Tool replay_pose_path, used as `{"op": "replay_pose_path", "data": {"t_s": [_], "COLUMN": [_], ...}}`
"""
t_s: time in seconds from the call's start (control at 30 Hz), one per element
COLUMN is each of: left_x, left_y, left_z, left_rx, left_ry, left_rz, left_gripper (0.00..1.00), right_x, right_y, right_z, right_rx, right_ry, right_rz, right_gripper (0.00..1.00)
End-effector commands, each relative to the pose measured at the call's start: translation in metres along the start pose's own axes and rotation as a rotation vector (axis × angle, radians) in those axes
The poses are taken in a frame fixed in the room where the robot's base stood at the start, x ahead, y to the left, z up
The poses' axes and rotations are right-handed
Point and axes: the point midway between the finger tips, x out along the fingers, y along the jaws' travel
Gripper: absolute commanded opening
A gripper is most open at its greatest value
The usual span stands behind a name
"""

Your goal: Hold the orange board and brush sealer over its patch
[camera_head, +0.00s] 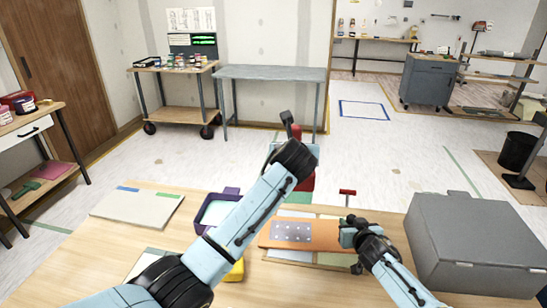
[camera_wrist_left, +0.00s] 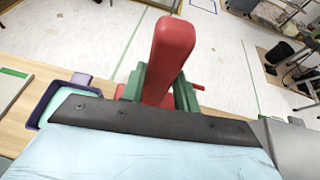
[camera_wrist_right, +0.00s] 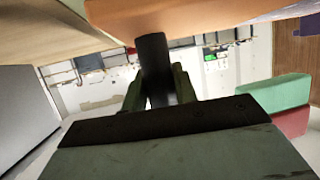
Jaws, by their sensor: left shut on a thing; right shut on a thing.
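The orange board (camera_head: 268,238) is near the middle of the wooden table in the head view, with a grey dotted patch (camera_head: 290,232) facing up. My right gripper (camera_head: 352,238) is at the board's right end, shut on a dark handle (camera_wrist_right: 153,60) that meets the board's underside in the right wrist view. My left gripper (camera_wrist_left: 160,90) is shut on a red handle (camera_wrist_left: 168,50), seemingly the brush's. Red parts (camera_head: 306,178) show behind the left wrist, beyond the patch; the bristles cannot be made out. A purple-rimmed tray with pale teal inside (camera_head: 213,212) is partly hidden by my left arm.
A pale board with blue and green tape (camera_head: 137,206) lies at left. A large grey box (camera_head: 475,235) fills the table's right side. A small red-topped tool (camera_head: 347,192) stands behind my right gripper. A yellow object (camera_head: 236,270) shows beside my left arm.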

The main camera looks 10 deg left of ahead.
Motion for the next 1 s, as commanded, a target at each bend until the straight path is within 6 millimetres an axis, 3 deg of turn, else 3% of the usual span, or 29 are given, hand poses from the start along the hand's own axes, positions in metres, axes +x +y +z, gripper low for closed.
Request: {"op": "replay_pose_path", "data": {"t_s": [0.03, 0.47, 1.0], "left_x": [0.000, 0.000, 0.022], "left_y": [-0.002, -0.002, -0.002], "left_z": [0.002, 0.001, -0.051], "left_rx": [0.004, 0.009, 0.007], "left_ry": [-0.003, -0.001, 0.000], "left_rz": [-0.003, -0.002, -0.002], "left_gripper": [0.01, 0.01, 0.01], "right_x": [-0.001, -0.001, -0.001], "right_y": [0.001, 0.001, 0.002], "right_z": [0.007, 0.008, 0.008], "right_rx": [0.000, 0.000, 0.000], "right_ry": [-0.013, -0.013, -0.014], "right_rz": [0.004, 0.005, 0.005], "right_gripper": [0.00, 0.00, 0.00]}}
